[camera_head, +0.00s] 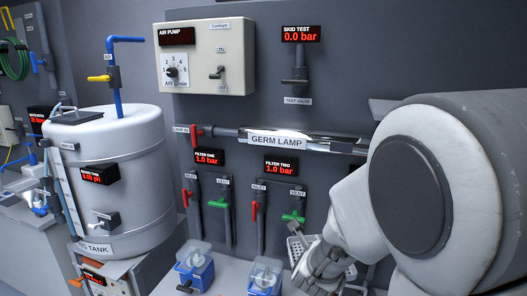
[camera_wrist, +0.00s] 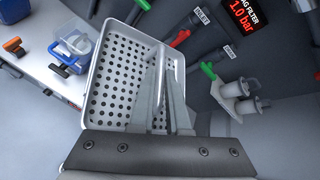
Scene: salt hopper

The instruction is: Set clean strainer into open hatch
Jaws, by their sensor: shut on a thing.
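A grey perforated metal strainer basket (camera_wrist: 112,78) fills the middle of the wrist view. In the head view it shows small and partly hidden (camera_head: 296,246) at the lower middle. My gripper (camera_wrist: 163,85) is shut on a part of the strainer inside its rim, likely a handle; the fingers hide the exact grip. My gripper (camera_head: 322,262) is low in front of the panel in the head view. The white tank (camera_head: 120,185) stands at the left. A dark hatch piece (camera_head: 80,115) with a handle is on its top; I cannot tell whether the opening is clear.
Blue containers (camera_head: 195,272) and (camera_head: 264,278) stand on the bench left of my gripper. Green and red valve handles (camera_head: 294,217) and the germ lamp pipe (camera_head: 290,141) stick out from the panel. A blue pipe (camera_head: 113,75) rises above the tank.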

